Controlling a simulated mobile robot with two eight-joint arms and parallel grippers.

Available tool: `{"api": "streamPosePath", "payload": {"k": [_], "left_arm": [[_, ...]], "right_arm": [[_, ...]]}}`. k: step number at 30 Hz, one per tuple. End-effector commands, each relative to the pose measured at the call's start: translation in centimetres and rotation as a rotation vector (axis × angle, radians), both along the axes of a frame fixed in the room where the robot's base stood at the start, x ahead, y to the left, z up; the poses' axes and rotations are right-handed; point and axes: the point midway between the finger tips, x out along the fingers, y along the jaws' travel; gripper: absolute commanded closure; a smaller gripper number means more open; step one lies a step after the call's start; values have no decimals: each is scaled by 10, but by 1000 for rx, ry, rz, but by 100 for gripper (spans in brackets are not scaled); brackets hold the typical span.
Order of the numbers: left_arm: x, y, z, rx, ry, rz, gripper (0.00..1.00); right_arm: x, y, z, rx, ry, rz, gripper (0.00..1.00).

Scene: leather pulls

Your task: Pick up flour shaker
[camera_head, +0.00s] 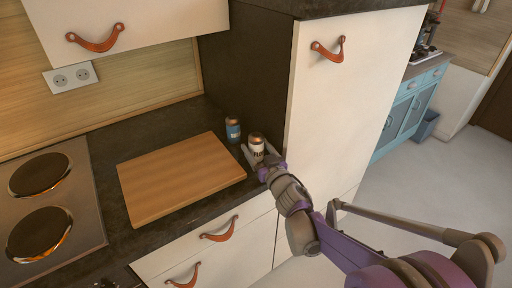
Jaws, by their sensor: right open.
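A small shaker with a pale label, dark marks on it and a copper-coloured lid (257,143) stands upright on the dark worktop; I take it as the flour shaker, though its label is too small to read. My right gripper (257,155) is at this shaker, its open fingers to either side of it. Whether they touch it I cannot tell. The shaker's lower part is partly hidden by the gripper. A second shaker with a blue label (233,130) stands just behind and to the left. My left gripper is not in view.
A wooden cutting board (180,177) lies left of the shakers, and a hob (45,215) is farther left. A tall white cabinet (345,100) rises close on the right. Drawers with leather pulls (219,229) are below the worktop.

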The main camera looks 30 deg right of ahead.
Motion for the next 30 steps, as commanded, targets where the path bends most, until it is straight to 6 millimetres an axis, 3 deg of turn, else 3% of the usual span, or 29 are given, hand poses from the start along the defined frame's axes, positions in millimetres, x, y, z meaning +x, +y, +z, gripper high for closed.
{"api": "streamPosePath", "payload": {"k": [9,21,30], "left_arm": [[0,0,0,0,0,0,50],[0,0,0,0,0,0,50],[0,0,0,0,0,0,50]], "right_arm": [[5,0,0,0,0,0,28],[5,0,0,0,0,0,100],[5,0,2,0,0,0,100]]}}
